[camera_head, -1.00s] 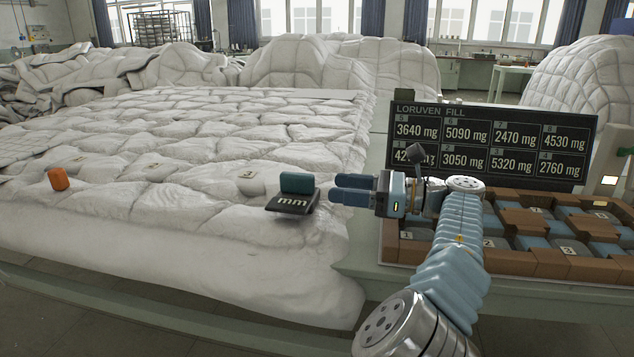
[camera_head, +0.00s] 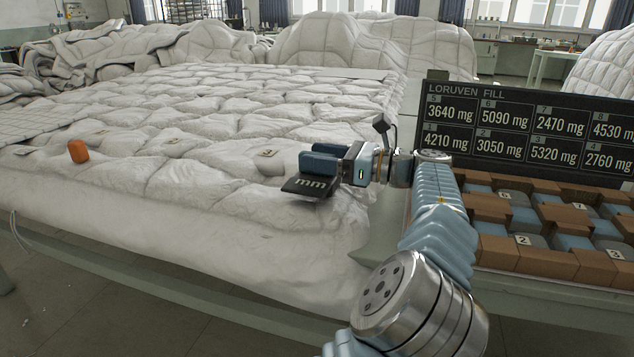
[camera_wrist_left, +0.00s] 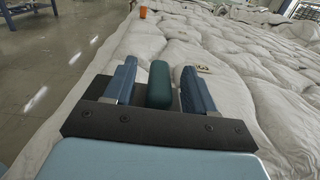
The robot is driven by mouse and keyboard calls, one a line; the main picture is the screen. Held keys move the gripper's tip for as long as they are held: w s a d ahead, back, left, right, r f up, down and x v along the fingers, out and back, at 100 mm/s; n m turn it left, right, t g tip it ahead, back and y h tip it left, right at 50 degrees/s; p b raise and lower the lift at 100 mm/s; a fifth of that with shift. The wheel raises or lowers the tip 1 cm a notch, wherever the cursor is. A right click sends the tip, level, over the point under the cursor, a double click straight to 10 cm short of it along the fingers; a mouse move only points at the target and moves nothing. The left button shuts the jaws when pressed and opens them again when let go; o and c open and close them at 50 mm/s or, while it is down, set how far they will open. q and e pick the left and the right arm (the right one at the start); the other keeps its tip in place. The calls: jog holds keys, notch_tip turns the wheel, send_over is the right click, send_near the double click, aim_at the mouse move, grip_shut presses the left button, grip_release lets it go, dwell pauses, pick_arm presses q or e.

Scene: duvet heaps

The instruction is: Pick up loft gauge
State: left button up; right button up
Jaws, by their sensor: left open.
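The loft gauge (camera_head: 309,186) is a dark flat plate marked "mm" with a teal rounded grip. It sits on the front right part of the white quilted duvet (camera_head: 215,135). My left gripper (camera_head: 322,159) reaches over it from the right, with blue fingers spread. In the left wrist view the teal grip of the gauge (camera_wrist_left: 159,84) stands between the two open fingers (camera_wrist_left: 160,80), with a narrow gap on each side. My right gripper is not in view.
An orange block (camera_head: 78,151) lies on the duvet at the left. Small number tags, such as one marked 3 (camera_head: 265,153), lie on it. At right stand a LORUVEN FILL board (camera_head: 470,125) and a wooden compartment tray (camera_head: 540,261) with blue and grey packs. Duvet heaps fill the back.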

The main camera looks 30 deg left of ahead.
pick_arm(q)
jog(key=shift+x, duration=1.2)
grip_shut()
dwell(0.5)
